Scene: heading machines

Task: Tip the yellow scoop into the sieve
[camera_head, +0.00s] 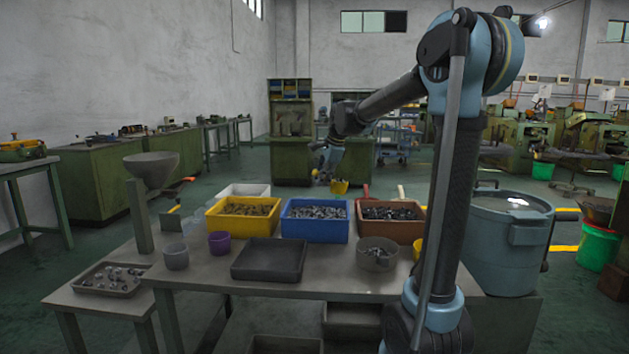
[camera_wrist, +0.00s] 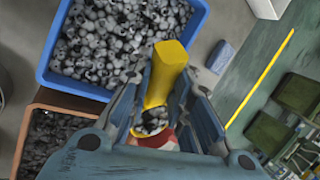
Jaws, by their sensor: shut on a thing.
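The yellow scoop (camera_head: 339,187) is in my gripper (camera_head: 327,175), above and behind the blue bin in the head view. In the wrist view the scoop (camera_wrist: 168,72) lies between both fingers, and several small metal parts (camera_wrist: 152,122) show in it. My gripper is shut on the scoop; the exact grip point is partly hidden. A round grey bowl (camera_head: 377,262) with metal parts in it stands at the table's front right, and may be the sieve. The scoop is well apart from it.
Yellow (camera_head: 240,228), blue (camera_head: 314,230) and brown (camera_head: 397,231) bins of parts stand in a row. A dark tray (camera_head: 269,262), grey cup (camera_head: 176,256) and purple cup (camera_head: 219,242) are in front. A grey funnel (camera_head: 150,165) stands left; a large drum (camera_head: 511,245) right.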

